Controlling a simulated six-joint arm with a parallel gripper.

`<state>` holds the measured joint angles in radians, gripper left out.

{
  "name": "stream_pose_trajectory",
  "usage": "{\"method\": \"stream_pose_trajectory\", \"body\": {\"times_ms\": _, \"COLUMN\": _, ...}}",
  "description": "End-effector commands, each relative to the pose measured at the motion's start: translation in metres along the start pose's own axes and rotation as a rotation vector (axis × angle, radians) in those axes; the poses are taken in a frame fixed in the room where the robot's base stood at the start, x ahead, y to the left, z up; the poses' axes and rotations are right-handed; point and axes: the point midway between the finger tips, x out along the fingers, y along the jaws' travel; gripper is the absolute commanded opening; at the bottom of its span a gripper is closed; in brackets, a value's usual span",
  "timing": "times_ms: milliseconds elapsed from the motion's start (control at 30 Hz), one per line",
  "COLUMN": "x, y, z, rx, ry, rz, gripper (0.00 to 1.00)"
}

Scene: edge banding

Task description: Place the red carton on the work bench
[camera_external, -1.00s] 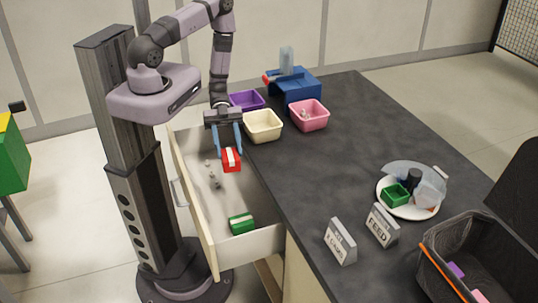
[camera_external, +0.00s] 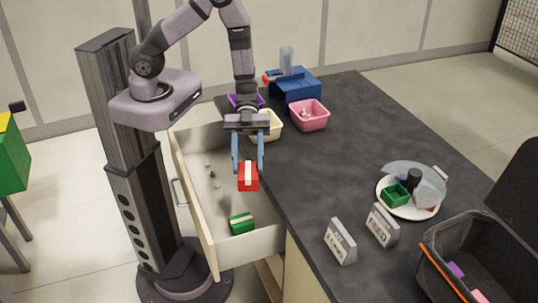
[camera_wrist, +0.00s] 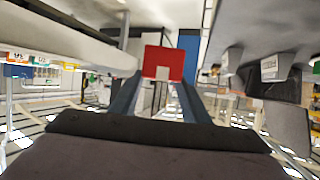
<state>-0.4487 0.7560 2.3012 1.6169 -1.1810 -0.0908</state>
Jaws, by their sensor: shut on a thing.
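The red carton (camera_external: 248,178) with a white stripe is held between the blue fingers of my gripper (camera_external: 248,165). It hangs above the right edge of the open drawer, near the left edge of the work bench (camera_external: 345,150). In the wrist view the red carton (camera_wrist: 163,63) sits between my fingertips (camera_wrist: 160,85). My gripper points down and is shut on the carton. The dark bench top has a clear middle.
The open drawer (camera_external: 179,185) holds a green carton (camera_external: 241,222) and several small pieces. Cream (camera_external: 268,125) and pink (camera_external: 309,114) bins and a blue device (camera_external: 296,86) stand at the back. A plate (camera_external: 408,211), two signs (camera_external: 340,240) and a dark basket (camera_external: 440,270) are at the right.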

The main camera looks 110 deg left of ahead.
Motion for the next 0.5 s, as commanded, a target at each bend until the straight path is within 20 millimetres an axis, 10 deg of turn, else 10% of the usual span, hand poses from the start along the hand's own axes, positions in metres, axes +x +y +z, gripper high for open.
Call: {"method": "stream_pose_trajectory", "body": {"times_ms": 500, "x": 0.01, "y": -0.086, "z": -0.042, "rx": -0.181, "ry": 0.001, "rz": -0.44, "gripper": 0.19}}
